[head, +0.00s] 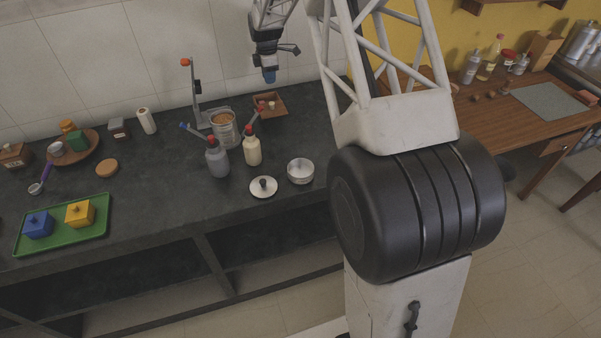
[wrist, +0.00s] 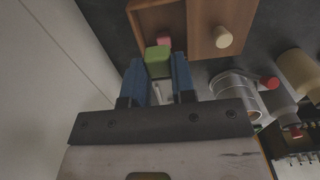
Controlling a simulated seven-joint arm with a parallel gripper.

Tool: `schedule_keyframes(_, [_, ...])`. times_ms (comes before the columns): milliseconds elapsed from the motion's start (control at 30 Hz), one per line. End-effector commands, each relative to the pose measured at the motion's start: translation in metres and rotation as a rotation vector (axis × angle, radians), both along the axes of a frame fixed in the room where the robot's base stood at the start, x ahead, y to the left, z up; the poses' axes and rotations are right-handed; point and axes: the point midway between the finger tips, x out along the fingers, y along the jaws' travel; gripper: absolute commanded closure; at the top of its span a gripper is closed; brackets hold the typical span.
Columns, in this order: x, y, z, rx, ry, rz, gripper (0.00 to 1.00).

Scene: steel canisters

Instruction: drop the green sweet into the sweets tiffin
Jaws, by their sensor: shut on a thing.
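My gripper (head: 269,77) is raised above the back of the dark counter, near the wooden tray (head: 283,98). In the wrist view its blue fingers (wrist: 160,75) are shut on the green sweet (wrist: 158,55), a small rounded block. The sweet cannot be made out in the head view. I cannot tell for sure which vessel is the sweets tiffin.
A pink sweet (wrist: 164,41) and a cream cylinder (wrist: 223,37) are on the tray. A steel canister with brown contents (head: 224,130), a grey bottle (head: 217,162) and a cream bottle (head: 252,152) crowd the middle. A green tray (head: 62,236) with blue and yellow boxes lies left.

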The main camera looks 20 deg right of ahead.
Motion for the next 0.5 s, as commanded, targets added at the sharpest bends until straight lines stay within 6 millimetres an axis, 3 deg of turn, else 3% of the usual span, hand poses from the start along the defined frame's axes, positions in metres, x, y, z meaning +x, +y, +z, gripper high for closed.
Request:
schedule_keyframes(300, [-0.004, 0.0, 0.001, 0.0, -0.001, 0.0, 0.98])
schedule_keyframes(500, [-0.023, -0.001, 0.003, 0.0, 0.0, 0.0, 0.98])
